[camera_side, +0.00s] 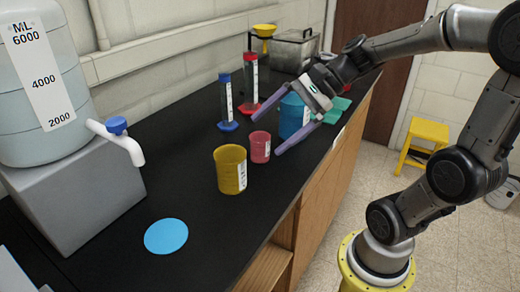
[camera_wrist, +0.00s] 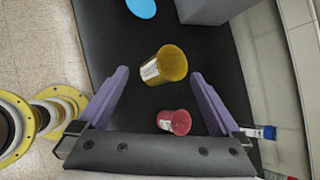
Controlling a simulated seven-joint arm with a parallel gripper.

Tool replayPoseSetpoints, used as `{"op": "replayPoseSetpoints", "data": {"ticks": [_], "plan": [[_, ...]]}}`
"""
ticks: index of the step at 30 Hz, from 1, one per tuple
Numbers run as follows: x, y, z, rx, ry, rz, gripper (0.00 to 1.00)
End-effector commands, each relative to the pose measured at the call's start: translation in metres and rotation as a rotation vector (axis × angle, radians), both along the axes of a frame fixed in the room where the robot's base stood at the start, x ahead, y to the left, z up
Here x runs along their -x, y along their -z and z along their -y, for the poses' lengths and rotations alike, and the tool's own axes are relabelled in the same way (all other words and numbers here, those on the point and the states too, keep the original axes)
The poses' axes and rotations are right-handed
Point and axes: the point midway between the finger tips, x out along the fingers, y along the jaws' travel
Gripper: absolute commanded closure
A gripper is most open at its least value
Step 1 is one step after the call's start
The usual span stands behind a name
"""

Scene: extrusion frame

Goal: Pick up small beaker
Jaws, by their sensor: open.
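The small beaker is a pink-red cup (camera_side: 260,147) with a white label, standing on the black counter; it also shows in the wrist view (camera_wrist: 176,122). My gripper (camera_side: 267,135) is open, with its two purple fingers spread apart and pointing down toward the counter. In the wrist view (camera_wrist: 160,73) the red beaker appears between the fingers, nearer the right one, and nothing is held. A larger yellow beaker (camera_side: 231,172) stands in front of the red one and appears near the fingertips in the wrist view (camera_wrist: 166,66). A big blue beaker (camera_side: 292,115) stands behind, partly hidden by my gripper.
Blue-topped (camera_side: 226,100) and red-topped (camera_side: 251,85) cylinders stand behind the beakers. A blue disc (camera_side: 166,236) lies on the counter (camera_side: 205,205) at the front. A large water tank (camera_side: 45,85) with a spigot sits at left. The counter between disc and yellow beaker is clear.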

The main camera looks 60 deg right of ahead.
Motion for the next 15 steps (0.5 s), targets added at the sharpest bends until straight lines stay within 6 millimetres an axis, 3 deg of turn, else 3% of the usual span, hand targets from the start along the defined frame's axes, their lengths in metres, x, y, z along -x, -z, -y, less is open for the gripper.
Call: {"op": "replayPoseSetpoints", "data": {"ticks": [6, 12, 15], "plan": [[-0.036, -0.008, 0.058, -0.384, 0.407, -0.037, 0.0], [-0.052, -0.013, 0.118, -0.685, 0.699, -0.029, 0.0], [-0.052, 0.019, 0.11, -0.672, 0.678, -0.04, 0.0]]}}
